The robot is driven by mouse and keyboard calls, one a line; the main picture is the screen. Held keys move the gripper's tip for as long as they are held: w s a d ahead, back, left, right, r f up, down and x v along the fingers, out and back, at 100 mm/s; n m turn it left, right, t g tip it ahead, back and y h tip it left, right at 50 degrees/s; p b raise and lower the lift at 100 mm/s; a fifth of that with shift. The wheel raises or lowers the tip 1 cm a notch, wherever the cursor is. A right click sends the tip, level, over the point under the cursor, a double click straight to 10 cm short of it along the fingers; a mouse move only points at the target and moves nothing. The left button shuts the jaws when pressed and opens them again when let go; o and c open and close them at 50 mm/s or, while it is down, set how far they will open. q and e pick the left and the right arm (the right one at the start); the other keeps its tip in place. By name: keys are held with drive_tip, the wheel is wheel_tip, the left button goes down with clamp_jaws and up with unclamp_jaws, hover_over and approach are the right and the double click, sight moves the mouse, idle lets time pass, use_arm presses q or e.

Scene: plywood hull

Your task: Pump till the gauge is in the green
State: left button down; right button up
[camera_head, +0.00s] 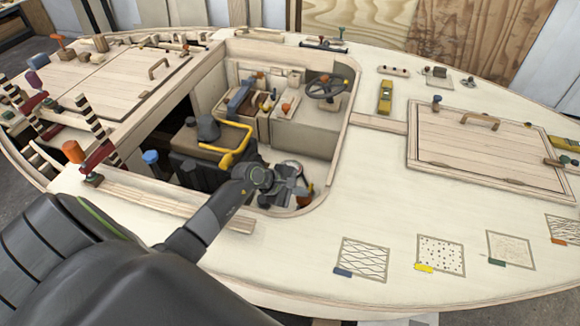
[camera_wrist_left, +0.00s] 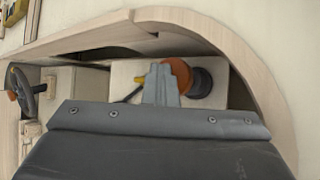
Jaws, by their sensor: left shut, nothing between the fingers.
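My left gripper (camera_head: 300,187) reaches over the near right corner of the cockpit well, with its fingers shut and empty. In the left wrist view its fingertips (camera_wrist_left: 161,85) are in front of an orange knob (camera_wrist_left: 178,74) and a dark round part (camera_wrist_left: 206,82) on a pale block. These may be the pump; I cannot tell whether the fingers touch them. In the head view a pale round part (camera_head: 292,166) sits beside the gripper, partly hidden by it. I cannot make out a gauge dial, its needle or a green zone. My right gripper is not in view.
The cockpit rim (camera_wrist_left: 265,70) curves close around the gripper. A black steering wheel (camera_head: 325,88) stands at the well's back right, and a yellow bent handle (camera_head: 236,150) is left of the gripper. A hatch lid (camera_head: 480,155) lies right.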

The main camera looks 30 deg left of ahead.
use_arm(q)
drive_tip(key=shift+s+f+g, duration=0.2)
drive_tip(key=shift+s+f, duration=0.15)
drive_tip(key=shift+f, duration=0.2)
drive_tip(key=shift+s+f+g, duration=0.2)
drive_tip(key=shift+s+f, duration=0.1)
drive_tip(key=shift+f, duration=0.25)
drive_tip(key=shift+r, duration=0.1)
drive_tip(key=shift+w+r+p, duration=0.3)
drive_tip(key=shift+r+p, duration=0.5)
drive_tip(key=shift+p, duration=0.15)
drive_tip(key=shift+r+p, duration=1.35)
drive_tip(key=shift+r, duration=1)
drive_tip(key=shift+w, duration=0.1)
drive_tip(key=shift+n, duration=0.3)
